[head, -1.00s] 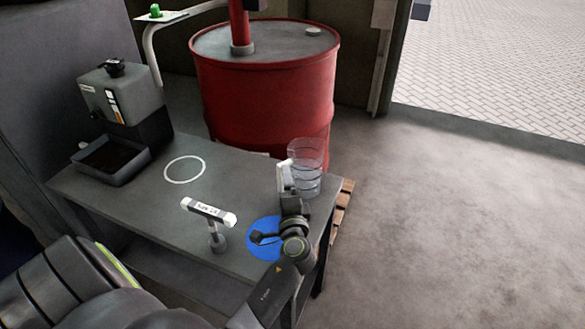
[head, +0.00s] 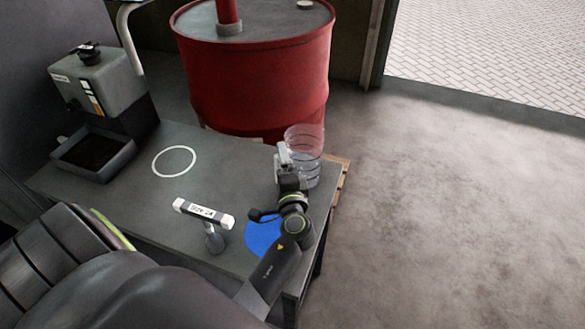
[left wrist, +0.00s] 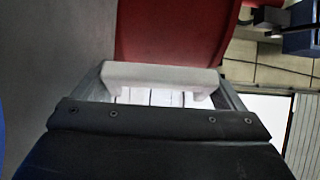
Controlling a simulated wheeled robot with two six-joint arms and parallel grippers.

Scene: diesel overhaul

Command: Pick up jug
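The clear ribbed jug (head: 309,158) stands upright near the table's right edge in the head view, its pale handle facing left. My left gripper (head: 287,172) is at the handle side of the jug. The jug's clear body shows faintly behind the handle. My right gripper is not in view.
A red drum (head: 258,75) stands behind the table (head: 150,210). A grey machine (head: 100,82) and a dark tray (head: 95,152) are at the left. Floor at right is clear.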

